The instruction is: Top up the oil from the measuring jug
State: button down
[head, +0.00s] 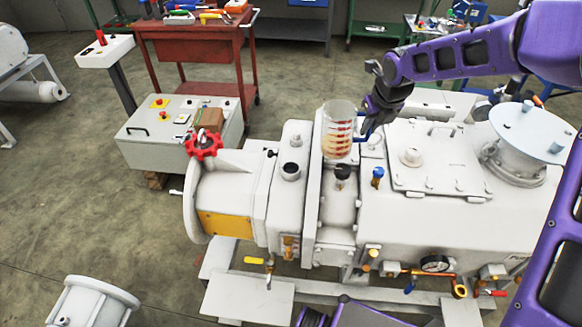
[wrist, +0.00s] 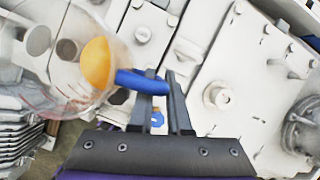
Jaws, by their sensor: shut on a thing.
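The clear measuring jug (head: 338,135) with red markings and amber oil in it is above the white vacuum pump (head: 420,210), upright or nearly so in the head view. In the wrist view the jug (wrist: 60,75) is at upper left, with its orange oil (wrist: 97,62) near the handle. My gripper (head: 371,128) is at the jug's right side. In the wrist view my gripper (wrist: 163,78) is shut on the blue handle (wrist: 131,80). A dark round port (head: 291,171) is on the pump's top left of the jug. A black-topped fitting (head: 341,172) is just below the jug.
A blue-topped fitting (head: 377,177) stands right of the jug. A red handwheel (head: 204,144) is at the pump's left end. A grey control box (head: 165,130) and a red tool cart (head: 195,48) stand behind. A pressure gauge (head: 435,264) is on the front.

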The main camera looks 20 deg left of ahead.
jog(key=shift+d+f, duration=0.1)
jog(key=shift+f, duration=0.15)
jog(key=shift+r, duration=0.1)
jog(key=shift+r, duration=2.35)
jog(key=shift+d, duration=0.1)
